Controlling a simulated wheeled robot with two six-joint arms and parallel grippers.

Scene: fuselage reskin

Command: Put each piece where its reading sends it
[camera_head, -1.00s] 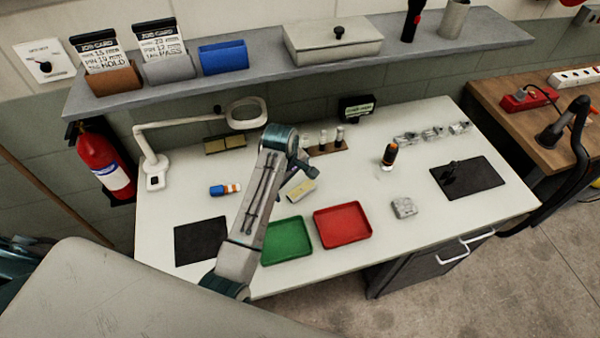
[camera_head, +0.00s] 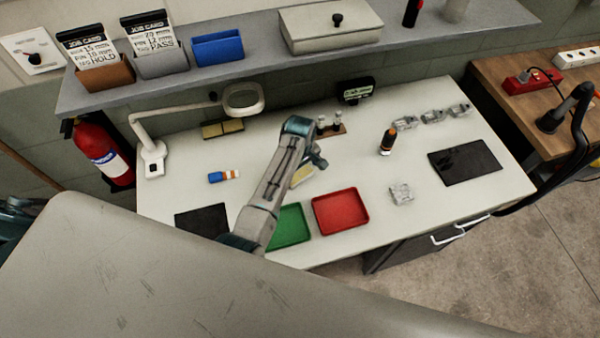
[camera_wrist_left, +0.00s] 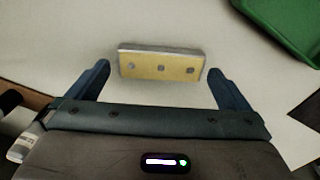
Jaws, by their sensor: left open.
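No contact with the fingers is clear. In the head view the piece (camera_head: 302,174) is partly hidden by my left gripper (camera_head: 317,156). A green tray (camera_head: 290,228) and a red tray (camera_head: 341,211) sit in front, both empty where visible. Job cards reading HOLD (camera_head: 90,48) and PASS (camera_head: 152,35) stand in brown and grey holders on the shelf. A small display (camera_head: 355,88) stands behind; its reading is illegible. My right gripper is out of view.
An orange-black bottle-like tool (camera_head: 388,141), clear items (camera_head: 401,193), a blue-orange item (camera_head: 224,176) and dark mats (camera_head: 465,162) stand around the bench. A magnifier lamp (camera_head: 243,99) is at the back left. A large grey surface (camera_head: 150,270) fills the front left.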

